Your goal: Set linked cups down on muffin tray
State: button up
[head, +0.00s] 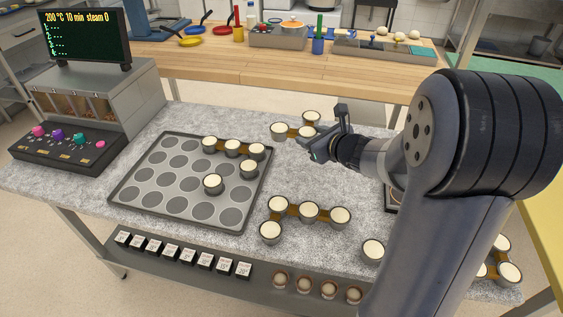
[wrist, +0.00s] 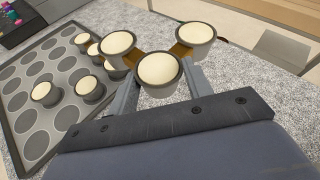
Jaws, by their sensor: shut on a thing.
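My gripper (head: 322,143) is shut on a set of linked cups (head: 279,131): three cream-filled dark cups joined by brown links. In the wrist view, the nearest cup (wrist: 159,72) is between the fingers (wrist: 160,88), with the other two cups farther out at left and right. The set is to the right of the muffin tray's far right corner; its height above the counter is hard to tell. The dark muffin tray (head: 123,193) has rows of round hollows. Several cups (head: 232,148) occupy its far right part; the left and near hollows are empty.
Another linked group (head: 308,212) lies on the grey counter right of the tray. A single cup (head: 373,250) and more cups (head: 508,272) are nearer the right. A control panel (head: 65,145) and display (head: 85,40) stand at left. Small labelled blocks (head: 183,253) line the front shelf.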

aim_at(309, 171)
notch_tip(309, 171, down, 9)
jog(key=shift+f+b, duration=0.1)
jog(key=shift+b, duration=0.85)
jog(key=shift+f, duration=0.2)
jog(key=o, duration=1.2)
jog(key=shift+c, duration=0.2)
jog(key=shift+r, duration=0.1)
